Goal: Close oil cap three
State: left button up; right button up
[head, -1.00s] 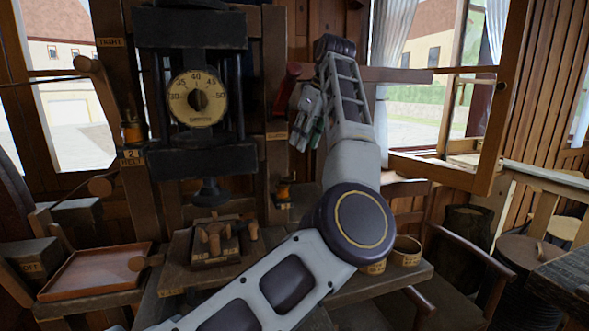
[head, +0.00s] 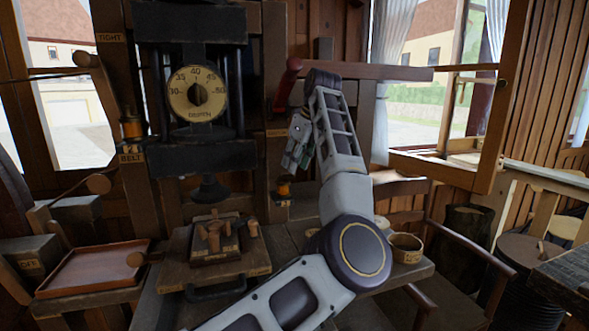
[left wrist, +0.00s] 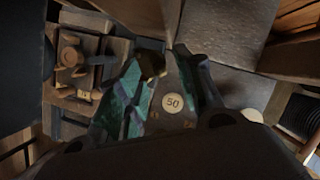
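My left gripper (head: 296,156) hangs in front of the wooden post, pointing down, with green-edged fingers. In the left wrist view its two fingers (left wrist: 165,98) stand apart with a gap between them. Just below it in the head view is a small amber oil cup (head: 283,188) on a labelled bracket; the label is too small to read. A dark yellow-brown thing (left wrist: 152,64) shows by the fingers in the left wrist view; I cannot tell if it is this cup. Another amber oil cup (head: 132,127) sits above a "BELT" label at the left. My right gripper is out of view.
A dark press with a round dial (head: 198,93) stands left of my arm. A block with wooden pegs (head: 215,238), a tray (head: 92,268) and a small bowl (head: 406,248) are on the bench.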

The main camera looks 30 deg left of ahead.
pick_arm(q)
jog(key=shift+x, duration=0.9)
